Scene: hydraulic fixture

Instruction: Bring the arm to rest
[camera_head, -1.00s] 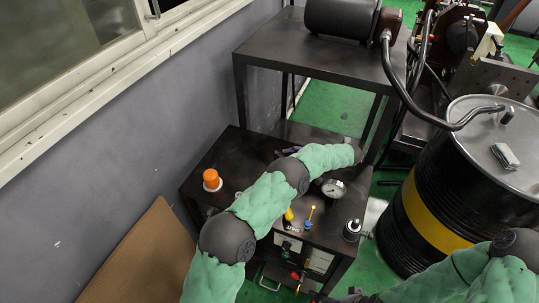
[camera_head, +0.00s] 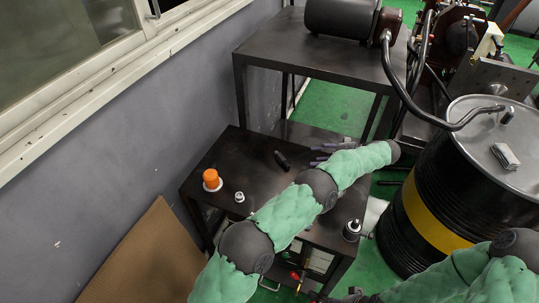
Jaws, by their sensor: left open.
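My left arm reaches up from the bottom over the dark fixture table (camera_head: 215,160). Its wrist end is at the table's right side. My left gripper (camera_head: 314,156) shows partly behind the forearm, its fingers pointing left and apart, with nothing seen between them. Its base is hidden by the arm. A small black part (camera_head: 281,158) lies on the table left of the fingertips, apart from them. My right arm comes in at the bottom right. Only a dark bit of my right gripper (camera_head: 355,296) shows at the bottom edge, and its fingers are not clear.
An orange-capped part (camera_head: 211,180) and a small silver part (camera_head: 239,197) stand on the table's left. A dark cylindrical part (camera_head: 352,230) stands near its right corner. A black-and-yellow drum (camera_head: 430,215) is at right. A raised table with a motor (camera_head: 342,18) stands behind.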

